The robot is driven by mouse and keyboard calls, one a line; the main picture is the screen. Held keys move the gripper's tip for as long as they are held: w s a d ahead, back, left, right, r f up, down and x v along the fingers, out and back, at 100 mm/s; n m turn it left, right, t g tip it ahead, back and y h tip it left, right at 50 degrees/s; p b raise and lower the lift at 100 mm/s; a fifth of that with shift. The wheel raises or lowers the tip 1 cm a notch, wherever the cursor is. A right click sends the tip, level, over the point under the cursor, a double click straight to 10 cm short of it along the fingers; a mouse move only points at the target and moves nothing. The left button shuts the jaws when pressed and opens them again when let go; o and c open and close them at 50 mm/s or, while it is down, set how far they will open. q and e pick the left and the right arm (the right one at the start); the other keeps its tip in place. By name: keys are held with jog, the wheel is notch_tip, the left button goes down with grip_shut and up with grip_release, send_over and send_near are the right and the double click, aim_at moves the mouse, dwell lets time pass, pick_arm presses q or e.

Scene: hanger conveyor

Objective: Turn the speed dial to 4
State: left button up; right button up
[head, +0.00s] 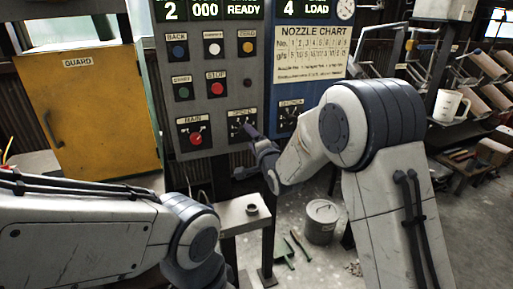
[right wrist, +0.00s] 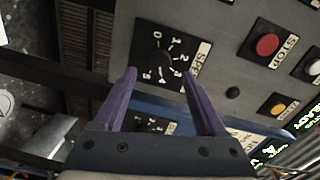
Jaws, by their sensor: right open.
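The speed dial (head: 238,130) is a dark knob on the lower right of the grey control panel, with a number scale around it. In the right wrist view the black knob (right wrist: 160,62) sits ahead, with numbers around it and the speed label beside it. I cannot tell which number it points at. My right gripper (head: 250,133) is open at the panel, just right of the dial in the head view. In the right wrist view its purple fingertips (right wrist: 160,74) stand apart, one to each side below the knob; contact is unclear. My left arm shows, but its gripper is hidden.
A red main switch (head: 195,137) is left of the dial and a red stop button (head: 217,88) is above it. Another dial (head: 289,115) is on the blue panel at right. A small shelf (head: 240,220) juts out below. A grey bucket (head: 320,222) stands on the floor.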

jog(key=v, duration=0.6)
jog(key=shift+b, duration=0.45)
jog(key=shift+s, duration=0.1)
jog(key=s+a+f+n+g+h+p, duration=0.1)
jog(key=s+a+n+g+p, duration=0.1)
jog(key=s+n+g, duration=0.45)
jog(key=s+a+f+n+g+p, duration=0.2)
jog(key=s+n, duration=0.1)
jog(key=s, duration=0.6)
jog(key=s+d+n+g+h+p, duration=0.1)
jog(key=s+n+g, duration=0.3)
jog(key=s, duration=0.8)
jog(key=s+d+n+g+h+p, duration=0.2)
jog(key=s+d+n+g, duration=0.2)
jog(key=s, duration=0.8)
jog(key=shift+n, duration=1.05)
